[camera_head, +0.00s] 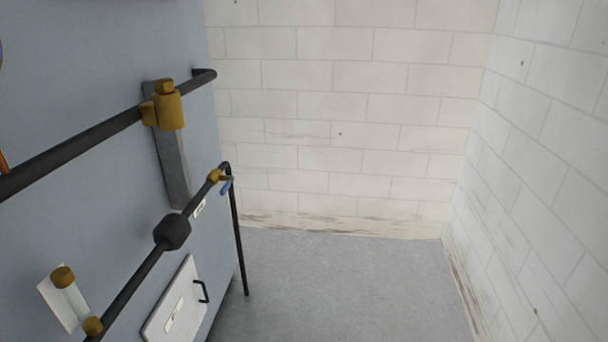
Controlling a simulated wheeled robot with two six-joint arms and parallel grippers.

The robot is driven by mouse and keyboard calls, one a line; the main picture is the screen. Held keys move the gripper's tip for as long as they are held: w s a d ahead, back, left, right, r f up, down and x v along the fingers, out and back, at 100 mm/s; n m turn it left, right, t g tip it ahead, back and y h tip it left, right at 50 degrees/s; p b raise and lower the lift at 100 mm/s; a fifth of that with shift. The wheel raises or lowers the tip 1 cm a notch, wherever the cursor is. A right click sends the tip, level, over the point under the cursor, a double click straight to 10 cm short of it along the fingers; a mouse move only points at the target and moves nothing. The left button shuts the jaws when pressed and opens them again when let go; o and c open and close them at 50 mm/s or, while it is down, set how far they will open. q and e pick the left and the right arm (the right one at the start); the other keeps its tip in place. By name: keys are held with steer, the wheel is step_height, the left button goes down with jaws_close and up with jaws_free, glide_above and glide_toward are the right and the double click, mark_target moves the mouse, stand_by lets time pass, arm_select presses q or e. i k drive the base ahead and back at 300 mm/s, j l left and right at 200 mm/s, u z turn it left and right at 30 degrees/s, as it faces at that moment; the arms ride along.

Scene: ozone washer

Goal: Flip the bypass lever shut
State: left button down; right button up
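A small blue lever (226,186) sits on a brass valve (215,176) near the far end of the lower dark pipe. It hangs at a slant beside the pipe, near the bend where the pipe turns down to the floor. I cannot tell from this view whether that valve is open or shut, or whether this lever is the bypass lever. A small white label (200,208) is on the panel below the valve. Neither of my grippers is in view.
A blue-grey panel (90,90) fills the left side. An upper dark pipe (75,147) with a brass fitting (169,109) runs along it. The lower pipe carries a dark coupling (172,231). A white hatch (172,308) is below. The grey floor (340,290) is clear up to white block walls.

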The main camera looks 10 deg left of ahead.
mark_target(230, 179)
steer(key=i+j+u, duration=0.2)
steer(key=i, duration=0.75)
steer(key=i+j+u, duration=0.15)
steer(key=i, duration=0.8)
